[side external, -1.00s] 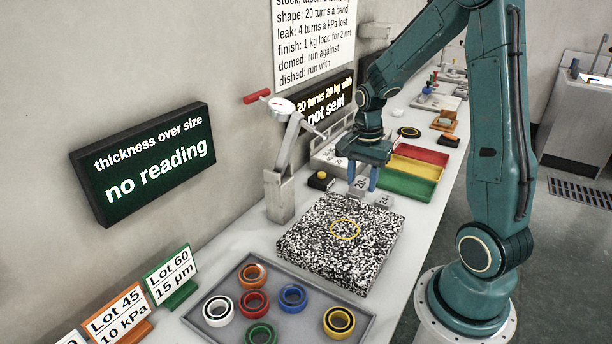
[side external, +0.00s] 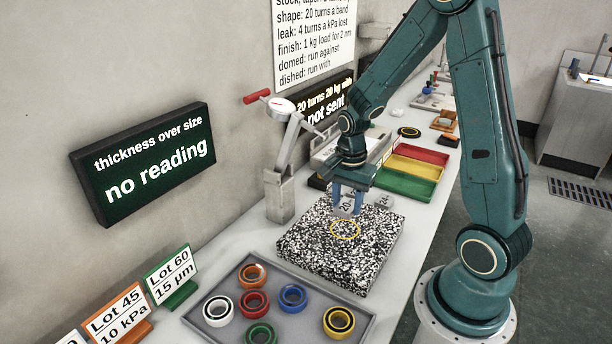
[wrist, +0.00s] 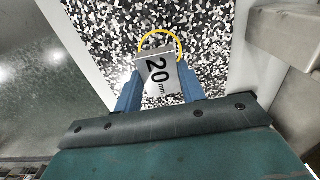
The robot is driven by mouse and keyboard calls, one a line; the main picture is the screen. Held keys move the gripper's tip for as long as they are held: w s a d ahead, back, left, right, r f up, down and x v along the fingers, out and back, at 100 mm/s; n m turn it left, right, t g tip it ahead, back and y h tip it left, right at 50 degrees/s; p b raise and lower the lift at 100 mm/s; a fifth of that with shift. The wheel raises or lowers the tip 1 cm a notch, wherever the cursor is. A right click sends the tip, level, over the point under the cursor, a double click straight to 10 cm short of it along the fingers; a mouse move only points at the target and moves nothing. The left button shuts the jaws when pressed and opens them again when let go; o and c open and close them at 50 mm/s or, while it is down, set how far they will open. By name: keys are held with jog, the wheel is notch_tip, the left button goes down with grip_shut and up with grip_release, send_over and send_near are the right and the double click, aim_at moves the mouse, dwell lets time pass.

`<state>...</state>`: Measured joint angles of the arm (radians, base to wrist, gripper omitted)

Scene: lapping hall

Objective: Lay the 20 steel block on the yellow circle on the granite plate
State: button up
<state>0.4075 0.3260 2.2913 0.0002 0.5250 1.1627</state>
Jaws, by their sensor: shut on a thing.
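The 20 steel block (side external: 346,207) is between the blue fingers of my gripper (side external: 347,204), which is shut on it. The speckled black-and-white granite plate (side external: 325,262) lies on the bench below. The yellow circle (side external: 345,238) is on its top. The block is over the back part of the plate, just behind the circle. In the wrist view the block covers part of the yellow circle (wrist: 161,33). I cannot tell its height above the plate.
A gauge stand (side external: 280,190) rises at the plate's left. A grey tray of coloured rings (side external: 270,325) lies in front. Red, yellow and green bins (side external: 410,170) are behind.

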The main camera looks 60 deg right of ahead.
aim_at(345, 229)
jog(key=shift+f, duration=2.7)
jog(key=shift+f, duration=0.15)
jog(key=o, duration=1.2)
jog(key=shift+r, duration=6.15)
jog(key=shift+a+r, duration=0.1)
